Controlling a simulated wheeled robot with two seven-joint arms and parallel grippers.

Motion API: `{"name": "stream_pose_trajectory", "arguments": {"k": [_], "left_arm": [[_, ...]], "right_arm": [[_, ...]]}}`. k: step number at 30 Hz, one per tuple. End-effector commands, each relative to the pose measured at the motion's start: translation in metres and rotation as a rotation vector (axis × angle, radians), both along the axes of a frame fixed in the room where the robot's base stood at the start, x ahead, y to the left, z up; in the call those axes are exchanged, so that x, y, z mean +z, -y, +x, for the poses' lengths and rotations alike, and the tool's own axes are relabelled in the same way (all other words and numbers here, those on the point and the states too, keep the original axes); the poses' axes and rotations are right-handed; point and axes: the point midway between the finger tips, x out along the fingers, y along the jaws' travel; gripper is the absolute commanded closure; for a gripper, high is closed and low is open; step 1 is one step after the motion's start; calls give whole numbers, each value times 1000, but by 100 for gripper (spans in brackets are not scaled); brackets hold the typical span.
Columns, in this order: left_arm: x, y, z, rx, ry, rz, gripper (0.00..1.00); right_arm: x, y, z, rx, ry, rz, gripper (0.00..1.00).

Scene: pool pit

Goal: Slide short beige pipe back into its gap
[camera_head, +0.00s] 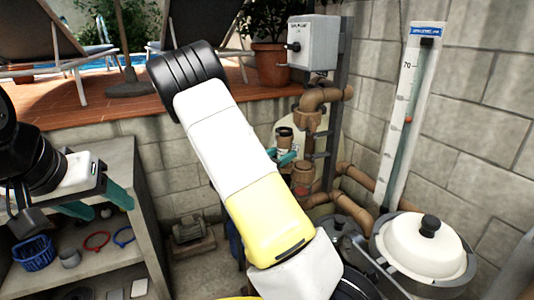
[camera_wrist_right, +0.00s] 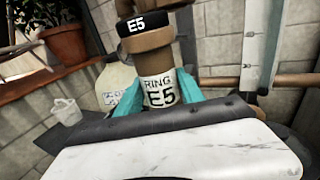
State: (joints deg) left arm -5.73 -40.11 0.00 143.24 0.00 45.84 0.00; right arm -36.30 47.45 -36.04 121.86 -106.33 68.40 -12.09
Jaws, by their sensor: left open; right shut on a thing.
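The short beige pipe (camera_head: 285,144) is upright in my right gripper (camera_head: 286,158), whose teal fingers sit on both sides of it. In the right wrist view the pipe (camera_wrist_right: 159,64) shows a white "RING E5" label between the fingers (camera_wrist_right: 160,96) and a black "E5" band at its top. In the head view it appears just left of the brown pipework, between the upper fitting (camera_head: 307,121) and the lower fitting (camera_head: 302,178). Whether it touches either fitting cannot be told. My left gripper (camera_head: 98,203) is open and empty at the left, in front of the shelf.
A concrete shelf (camera_head: 118,150) at the left holds a blue basket (camera_head: 34,253), a red ring (camera_head: 97,241) and a blue ring (camera_head: 123,237). A grey box (camera_head: 313,42), a gauge panel (camera_head: 408,110) and a white-lidded filter (camera_head: 424,248) stand around the pipework. My right arm crosses the middle.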

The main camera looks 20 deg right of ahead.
Motion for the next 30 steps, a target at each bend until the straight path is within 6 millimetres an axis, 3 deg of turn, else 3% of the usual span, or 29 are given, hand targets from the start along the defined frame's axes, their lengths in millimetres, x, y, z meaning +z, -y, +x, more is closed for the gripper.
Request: {"name": "stream_pose_trajectory", "arguments": {"k": [30], "left_arm": [[0,0,0,0,0,0,42]], "right_arm": [[0,17,3,-1,2,-1,91]]}}
